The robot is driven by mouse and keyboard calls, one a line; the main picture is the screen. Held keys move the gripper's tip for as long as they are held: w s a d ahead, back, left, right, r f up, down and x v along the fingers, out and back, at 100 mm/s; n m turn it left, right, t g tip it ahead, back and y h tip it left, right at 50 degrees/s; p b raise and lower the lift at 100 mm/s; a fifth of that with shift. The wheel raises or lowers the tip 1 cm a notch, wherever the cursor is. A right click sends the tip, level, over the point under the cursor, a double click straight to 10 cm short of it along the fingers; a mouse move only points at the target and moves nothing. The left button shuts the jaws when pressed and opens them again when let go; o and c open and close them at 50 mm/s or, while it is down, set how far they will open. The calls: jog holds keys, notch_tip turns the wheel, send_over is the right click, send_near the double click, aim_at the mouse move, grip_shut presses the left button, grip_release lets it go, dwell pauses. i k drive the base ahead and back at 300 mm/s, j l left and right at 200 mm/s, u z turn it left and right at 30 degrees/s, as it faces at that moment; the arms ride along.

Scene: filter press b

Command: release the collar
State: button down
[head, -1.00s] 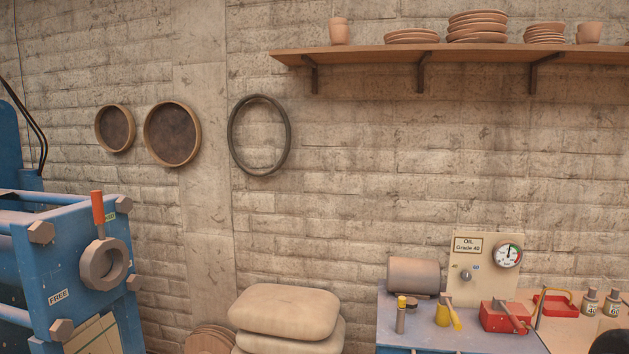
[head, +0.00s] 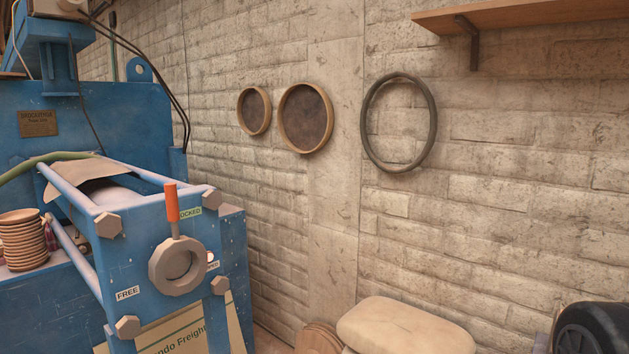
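The collar (head: 162,275) is a grey ring on the front plate of the blue filter press (head: 75,112). Its handle (head: 171,203) has an orange-red grip and points almost straight up. The grip stands beside a label ending in "OCKED" (head: 189,212), which it partly covers. A "FREE" label (head: 127,293) sits on the plate to the lower left of the collar. No gripper fingers show in the head view.
Stacked clay discs (head: 22,240) stand at the press's left. A pale sack (head: 404,325) lies at the bottom, right of the press. Two round sieves (head: 306,118) and a dark hoop (head: 399,163) hang on the wall. A shelf (head: 540,25) juts out at upper right.

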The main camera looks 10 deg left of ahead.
aim_at(162, 254)
jog(key=i+u, duration=0.4)
jog(key=i+l+u, duration=0.1)
jog(key=u, duration=0.25)
jog(key=i+l+u, duration=0.25)
jog(key=i+u, duration=0.15)
